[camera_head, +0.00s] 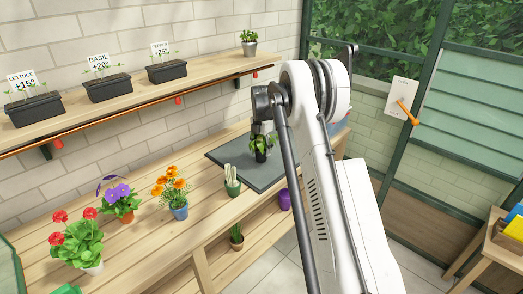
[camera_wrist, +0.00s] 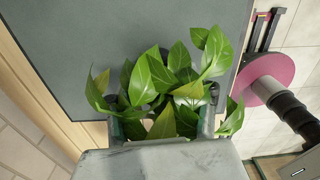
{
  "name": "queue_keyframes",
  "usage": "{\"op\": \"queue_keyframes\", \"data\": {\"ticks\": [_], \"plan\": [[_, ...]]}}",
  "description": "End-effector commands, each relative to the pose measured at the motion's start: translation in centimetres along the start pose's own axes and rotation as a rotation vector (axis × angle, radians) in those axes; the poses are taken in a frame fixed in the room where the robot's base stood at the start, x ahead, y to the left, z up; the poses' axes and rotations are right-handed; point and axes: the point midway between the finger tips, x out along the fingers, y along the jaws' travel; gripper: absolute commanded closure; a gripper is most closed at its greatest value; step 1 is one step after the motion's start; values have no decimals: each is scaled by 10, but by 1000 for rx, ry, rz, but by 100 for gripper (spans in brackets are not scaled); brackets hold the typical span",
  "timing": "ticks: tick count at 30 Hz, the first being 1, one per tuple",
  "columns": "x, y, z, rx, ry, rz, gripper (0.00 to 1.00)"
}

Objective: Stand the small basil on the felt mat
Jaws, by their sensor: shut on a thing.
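The small basil (camera_head: 262,142), a leafy green plant in a dark pot, is upright below the end of my arm. My gripper (camera_head: 262,129) is shut on it. In the wrist view the basil's leaves (camera_wrist: 160,82) fill the space between the fingers of my gripper (camera_wrist: 163,104) and hide its pot. The dark grey felt mat (camera_head: 225,156) lies on the wooden bench, and the basil is over it. The mat also shows in the wrist view (camera_wrist: 100,35). I cannot tell whether the pot touches the mat.
A cactus (camera_head: 232,182) stands by the mat's near left edge. Orange flowers (camera_head: 173,190), purple flowers (camera_head: 119,200) and a red geranium (camera_head: 80,243) stand farther left on the bench. A shelf (camera_head: 130,90) with labelled seedling troughs runs above. Much of the mat around the basil looks bare.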

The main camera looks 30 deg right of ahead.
Motion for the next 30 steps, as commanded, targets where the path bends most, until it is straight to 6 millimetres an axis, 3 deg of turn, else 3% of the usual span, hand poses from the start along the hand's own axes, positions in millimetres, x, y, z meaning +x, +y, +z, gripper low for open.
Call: {"op": "queue_keyframes", "data": {"ticks": [13, 14, 18, 30], "plan": [[11, 0, 0, 0, 0, 0, 84], [10, 0, 0, 0, 0, 0, 49], [10, 0, 0, 0, 0, 0, 33], [0, 0, 0, 0, 0, 0, 33]]}}
